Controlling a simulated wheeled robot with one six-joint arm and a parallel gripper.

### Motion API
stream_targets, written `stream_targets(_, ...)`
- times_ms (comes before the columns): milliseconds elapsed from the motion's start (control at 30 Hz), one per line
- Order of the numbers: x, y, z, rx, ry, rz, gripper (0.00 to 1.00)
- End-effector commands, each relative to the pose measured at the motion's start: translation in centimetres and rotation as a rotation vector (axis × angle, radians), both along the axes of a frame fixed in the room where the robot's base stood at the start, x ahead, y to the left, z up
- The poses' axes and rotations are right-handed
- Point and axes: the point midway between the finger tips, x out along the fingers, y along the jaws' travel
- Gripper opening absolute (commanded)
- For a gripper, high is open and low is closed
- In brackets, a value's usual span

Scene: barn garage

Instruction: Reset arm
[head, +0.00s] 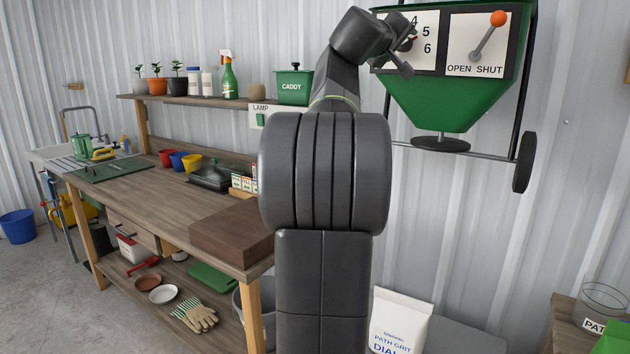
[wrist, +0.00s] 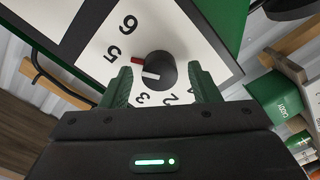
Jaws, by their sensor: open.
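My gripper (head: 405,45) is raised at the front of the green hopper (head: 440,98), over its white numbered dial plate (head: 428,54). In the wrist view my gripper (wrist: 164,88) is open, with one green finger on either side of the black dial knob (wrist: 162,68). I cannot tell whether the fingers touch the knob. A red mark beside the knob is towards the 5. The knob's white pointer points left, towards the left finger, which hides the number there. My arm reaches up through the middle of the head view.
A lever with an orange knob (head: 499,18) leans right on the hopper's OPEN SHUT plate. A wheel (head: 524,162) hangs below right. The wooden workbench (head: 165,190) with pots and boxes is at left. A white grit bag (head: 399,320) stands below right.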

Motion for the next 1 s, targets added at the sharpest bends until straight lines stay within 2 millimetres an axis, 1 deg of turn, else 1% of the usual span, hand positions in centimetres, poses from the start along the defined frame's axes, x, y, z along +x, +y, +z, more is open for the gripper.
stream_targets(33,-0.06,-0.03,0.51,-0.049,0.034,-0.001,0.56)
stream_targets(300,-0.03,-0.04,0.53,-0.333,0.227,0.0,0.56)
stream_targets(600,-0.03,-0.03,0.49,-0.609,0.413,0.0,0.56)
stream_targets(800,-0.02,-0.03,0.33,-0.747,0.507,0.0,0.56)
stream_targets(1000,-0.01,0.01,0.12,-0.817,0.552,0.0,0.56)
